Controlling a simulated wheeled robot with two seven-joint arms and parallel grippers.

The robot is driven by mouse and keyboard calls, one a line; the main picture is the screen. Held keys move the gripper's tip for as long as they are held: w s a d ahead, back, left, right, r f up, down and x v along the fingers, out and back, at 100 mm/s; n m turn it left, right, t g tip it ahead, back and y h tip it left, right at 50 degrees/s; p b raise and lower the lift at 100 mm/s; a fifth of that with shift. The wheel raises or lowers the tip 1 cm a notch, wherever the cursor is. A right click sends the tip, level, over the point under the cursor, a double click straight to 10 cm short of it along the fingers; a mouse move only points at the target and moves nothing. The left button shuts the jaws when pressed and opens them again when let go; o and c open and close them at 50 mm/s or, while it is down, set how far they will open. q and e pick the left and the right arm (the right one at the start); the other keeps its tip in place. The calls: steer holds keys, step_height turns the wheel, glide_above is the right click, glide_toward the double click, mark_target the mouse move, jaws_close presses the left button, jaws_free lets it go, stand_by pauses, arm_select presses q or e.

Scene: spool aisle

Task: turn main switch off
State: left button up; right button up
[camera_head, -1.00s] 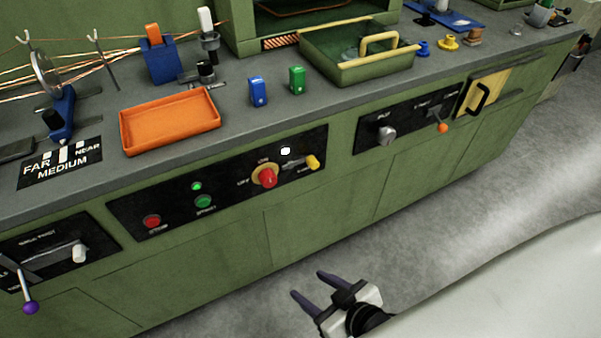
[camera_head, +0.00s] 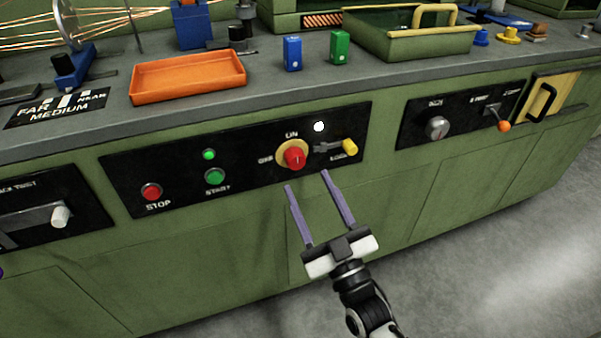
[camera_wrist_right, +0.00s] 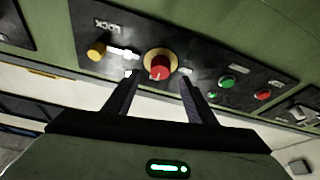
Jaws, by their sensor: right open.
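The main switch (camera_head: 295,157) is a red rotary knob on a yellow round plate, set in a black panel (camera_head: 255,180) on the green cabinet front. ON is printed above the plate and OFF at its left. My right gripper (camera_head: 307,180) is open and empty, its two purple fingers pointing up at the panel just below the switch. In the right wrist view the red knob (camera_wrist_right: 160,66) shows beyond and between the fingertips, apart from them. A yellow lock lever (camera_head: 349,147) sits right of the switch. My left gripper is not in view.
A green START button (camera_head: 215,176), a lit green lamp (camera_head: 209,155) and a red STOP button (camera_head: 151,192) are left of the switch. An orange tray (camera_head: 188,80) and blue (camera_head: 292,53) and green (camera_head: 340,47) blocks stand on the counter above. Floor at lower right is clear.

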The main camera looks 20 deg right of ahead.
mark_target(298, 165)
steer(key=x, duration=0.4)
steer(key=shift+w, duration=0.15)
steer(key=shift+w+r+b, duration=0.2)
steer(key=shift+w+b, duration=0.1)
steer(key=shift+w, duration=0.2)
